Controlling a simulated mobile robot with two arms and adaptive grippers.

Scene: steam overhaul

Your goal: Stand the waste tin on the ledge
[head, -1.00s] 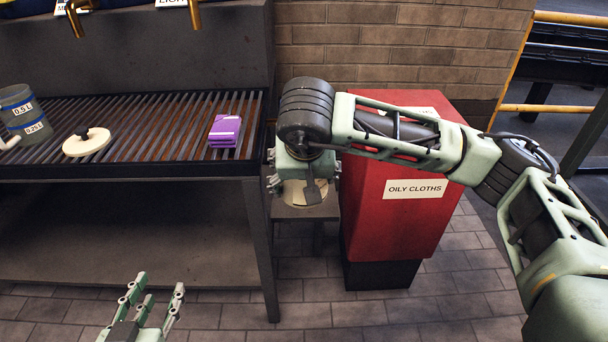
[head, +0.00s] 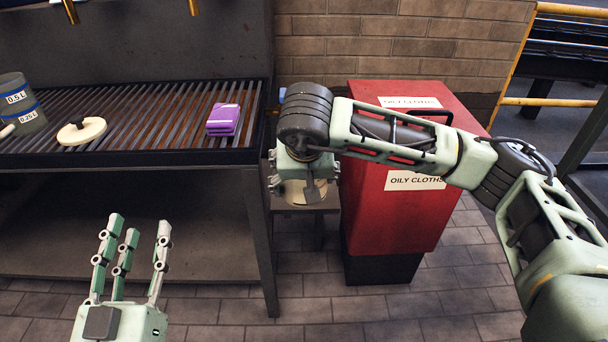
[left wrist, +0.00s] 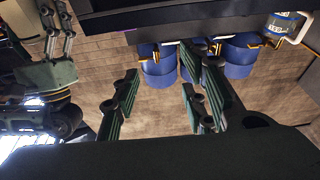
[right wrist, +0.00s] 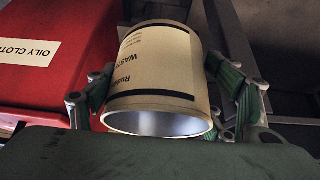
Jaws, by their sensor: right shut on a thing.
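The waste tin (right wrist: 150,75) is a cream cylinder with black bands and lettering, upside down in the right wrist view. Its open rim faces my wrist. My right gripper (right wrist: 165,100) is shut on it, with fingers on both sides. In the head view, the right gripper (head: 305,182) hangs down and hides most of the tin (head: 312,197). It is over or at a small low stand (head: 290,208) between the bench and the red bin; contact cannot be told. I cannot tell for certain which surface is the ledge. My left gripper (head: 133,240) is open and empty, fingers up, before the bench.
The red oily-cloths bin (head: 390,225) stands close right of the right gripper. The slatted bench (head: 165,115) holds a purple pack (head: 223,120), a cream lid (head: 82,131) and a blue-banded measure (head: 20,105). Blue containers (left wrist: 158,70) show in the left wrist view.

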